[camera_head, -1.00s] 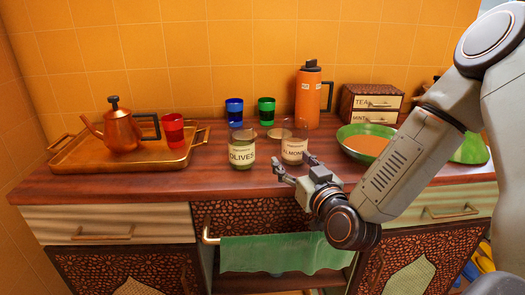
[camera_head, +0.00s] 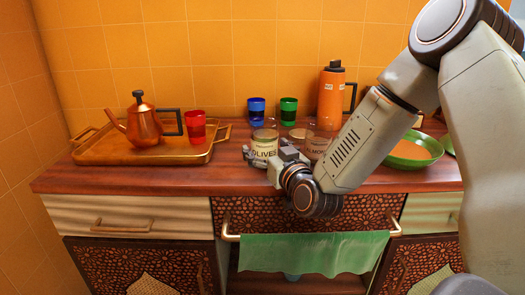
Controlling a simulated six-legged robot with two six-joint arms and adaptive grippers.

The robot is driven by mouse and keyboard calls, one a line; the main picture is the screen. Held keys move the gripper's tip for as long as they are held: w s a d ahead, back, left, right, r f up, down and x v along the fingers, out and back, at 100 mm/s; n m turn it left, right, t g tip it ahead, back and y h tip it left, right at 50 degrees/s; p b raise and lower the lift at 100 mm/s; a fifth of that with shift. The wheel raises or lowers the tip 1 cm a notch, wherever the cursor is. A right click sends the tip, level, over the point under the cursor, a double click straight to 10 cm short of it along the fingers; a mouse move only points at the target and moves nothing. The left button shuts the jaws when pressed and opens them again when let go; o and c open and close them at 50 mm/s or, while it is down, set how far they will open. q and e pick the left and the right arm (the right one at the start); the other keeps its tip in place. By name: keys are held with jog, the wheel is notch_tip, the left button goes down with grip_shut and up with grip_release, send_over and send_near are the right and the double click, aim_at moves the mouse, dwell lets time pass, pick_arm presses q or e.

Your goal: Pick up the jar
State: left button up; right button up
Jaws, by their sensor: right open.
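A glass jar labelled OLIVES (camera_head: 265,144) stands upright on the wooden counter near its front edge. A second glass jar labelled ALMONDS (camera_head: 317,148) stands to its right, partly hidden behind my right arm. My right gripper (camera_head: 262,160) is open and low in front of the OLIVES jar, its fingers at the jar's lower part. I cannot tell whether the fingers touch the jar. The jar's base is hidden by the gripper. My left gripper is not in view.
A copper tray (camera_head: 92,152) with a teapot (camera_head: 146,125) and a red cup (camera_head: 195,126) is at the left. Blue (camera_head: 256,108) and green (camera_head: 288,110) cups and an orange flask (camera_head: 330,98) stand behind the jars. A green bowl (camera_head: 410,158) is at the right.

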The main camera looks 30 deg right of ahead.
jog(key=shift+d, duration=0.1)
jog(key=shift+c, duration=0.2)
jog(key=c, duration=1.5)
jog(key=shift+o, duration=0.2)
jog(key=shift+r, duration=0.1)
jog(key=shift+r+p, duration=0.1)
jog(key=shift+p, duration=0.25)
jog(key=s+a+p, duration=0.3)
jog(key=s+p, duration=0.6)
jog(key=s, duration=0.8)
jog(key=shift+s, duration=0.35)
